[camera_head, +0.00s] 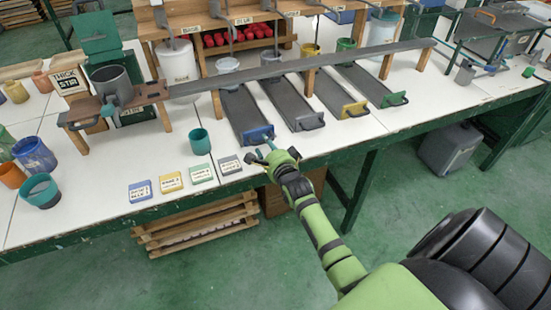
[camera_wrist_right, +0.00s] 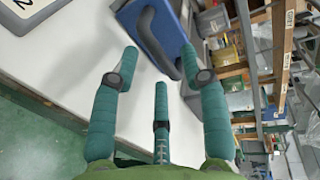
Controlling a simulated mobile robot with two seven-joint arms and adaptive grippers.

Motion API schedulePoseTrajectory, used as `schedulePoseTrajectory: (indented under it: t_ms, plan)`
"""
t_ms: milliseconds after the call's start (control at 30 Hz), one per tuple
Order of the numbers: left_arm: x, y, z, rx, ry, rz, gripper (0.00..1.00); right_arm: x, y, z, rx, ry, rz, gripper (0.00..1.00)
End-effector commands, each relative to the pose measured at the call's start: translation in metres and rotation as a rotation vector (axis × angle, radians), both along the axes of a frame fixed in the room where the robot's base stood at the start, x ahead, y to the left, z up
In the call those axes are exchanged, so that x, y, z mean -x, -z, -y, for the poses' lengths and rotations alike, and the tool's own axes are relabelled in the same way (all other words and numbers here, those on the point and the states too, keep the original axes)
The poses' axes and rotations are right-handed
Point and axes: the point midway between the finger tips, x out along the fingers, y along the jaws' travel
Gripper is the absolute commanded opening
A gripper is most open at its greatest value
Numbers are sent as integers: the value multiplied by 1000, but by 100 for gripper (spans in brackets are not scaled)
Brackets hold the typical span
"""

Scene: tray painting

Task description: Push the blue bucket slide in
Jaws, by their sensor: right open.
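The blue bucket slide is a long dark grey tray (camera_head: 240,105) with a blue front plate (camera_head: 257,134) and a dark handle. It is the leftmost in a row of slides, with its front close to the table's front edge. My right gripper (camera_head: 268,149) is just in front of this plate, fingers open and empty. In the right wrist view the blue plate (camera_wrist_right: 171,30) and its curved handle (camera_wrist_right: 150,38) lie beyond the open fingers of my right gripper (camera_wrist_right: 160,58). I cannot tell whether a fingertip touches the plate. My left gripper is not in view.
Slides with grey (camera_head: 308,122), yellow (camera_head: 354,109) and green (camera_head: 394,99) fronts lie to the right. Coloured cards (camera_head: 172,181) and a teal cup (camera_head: 200,142) are to the left. The white tabletop (camera_head: 345,136) is clear nearby.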

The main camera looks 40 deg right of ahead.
Motion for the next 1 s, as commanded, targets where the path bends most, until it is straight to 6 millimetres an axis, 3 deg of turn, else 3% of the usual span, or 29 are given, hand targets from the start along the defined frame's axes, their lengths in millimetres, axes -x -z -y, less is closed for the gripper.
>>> schedulePoseTrajectory:
  t_ms: [200, 433, 1000]
  plan:
    - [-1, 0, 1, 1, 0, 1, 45, 42, -8, -11, -1, 0, -1, 45]
    - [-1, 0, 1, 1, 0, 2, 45, 72, -16, -18, 0, 0, -1, 45]
    - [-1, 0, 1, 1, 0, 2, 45, 79, -19, -19, 0, 0, 1, 45]
